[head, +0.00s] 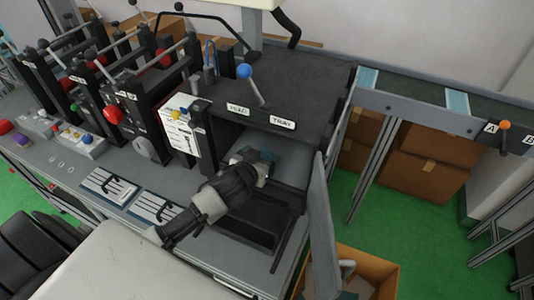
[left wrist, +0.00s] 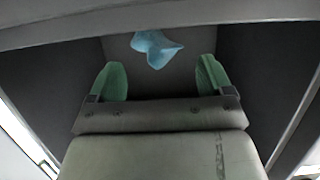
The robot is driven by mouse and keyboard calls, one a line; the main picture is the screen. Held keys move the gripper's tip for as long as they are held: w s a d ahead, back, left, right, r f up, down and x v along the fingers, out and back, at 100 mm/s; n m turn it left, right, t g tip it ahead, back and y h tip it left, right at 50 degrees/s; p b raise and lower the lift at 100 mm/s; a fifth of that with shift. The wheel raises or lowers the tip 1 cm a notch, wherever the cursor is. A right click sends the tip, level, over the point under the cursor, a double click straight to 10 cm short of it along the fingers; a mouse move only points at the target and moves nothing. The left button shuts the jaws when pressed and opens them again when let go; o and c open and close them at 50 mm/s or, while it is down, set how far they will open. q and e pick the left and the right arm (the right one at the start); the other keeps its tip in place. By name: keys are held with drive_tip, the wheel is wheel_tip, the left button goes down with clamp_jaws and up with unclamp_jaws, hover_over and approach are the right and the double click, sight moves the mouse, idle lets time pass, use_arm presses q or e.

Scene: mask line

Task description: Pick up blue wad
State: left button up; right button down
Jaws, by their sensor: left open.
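The blue wad (left wrist: 156,48) is a small crumpled light-blue piece. In the left wrist view it lies on a dark surface at the top middle, just beyond the fingertips. My left gripper (left wrist: 161,72) is open, its two green fingers wide apart with nothing between them. The wad sits ahead of the gap, apart from both fingers. In the head view my left gripper (head: 267,157) reaches into the opening under the dark machine top. There I cannot tell the wad from the fingertips. My right gripper is not in view.
The dark machine top (head: 310,90) with a blue-knobbed lever (head: 245,72) overhangs the gripper. A white panel (head: 181,128) stands left of the opening and a grey upright panel (head: 319,215) right of it. A cardboard box (head: 375,268) is on the green floor.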

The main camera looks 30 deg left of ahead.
sight(265, 154)
use_arm(q)
drive_tip(key=shift+p+x, duration=0.55)
drive_tip(key=shift+x, duration=1.6)
drive_tip(key=c, duration=1)
drive_tip(key=shift+s, duration=0.1)
